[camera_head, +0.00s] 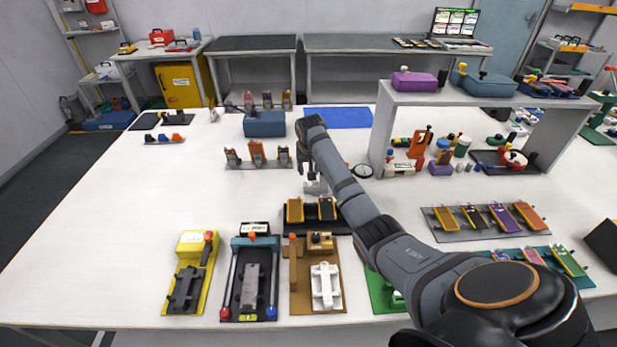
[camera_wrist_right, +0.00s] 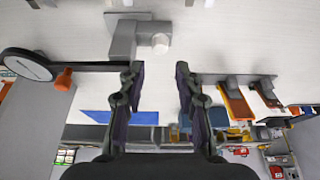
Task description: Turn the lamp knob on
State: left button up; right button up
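The lamp appears to be the grey fixture with a flat base (camera_head: 315,187), standing mid-table and partly hidden by my right arm in the head view. In the wrist view it shows as a grey block (camera_wrist_right: 123,40) with a pale round knob (camera_wrist_right: 160,43) on its side. A dark arm runs from near it to a round black-rimmed head (camera_wrist_right: 27,65); this head also shows in the head view (camera_head: 362,170). My right gripper (camera_wrist_right: 160,70) is open and empty, with the knob just beyond its fingertips, roughly centred between them and apart from them. My left gripper is out of view.
Black-and-yellow fixtures (camera_head: 310,211) stand just in front of the lamp. A rack with orange parts (camera_head: 257,157) is behind left, beside a blue box (camera_head: 265,124). A grey shelf (camera_head: 480,97) stands to the right.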

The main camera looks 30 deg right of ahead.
jog(key=x, duration=0.7)
jog(key=shift+d+f, duration=0.1)
jog(key=shift+f, duration=0.2)
jog(key=shift+c, duration=0.3)
grip_shut()
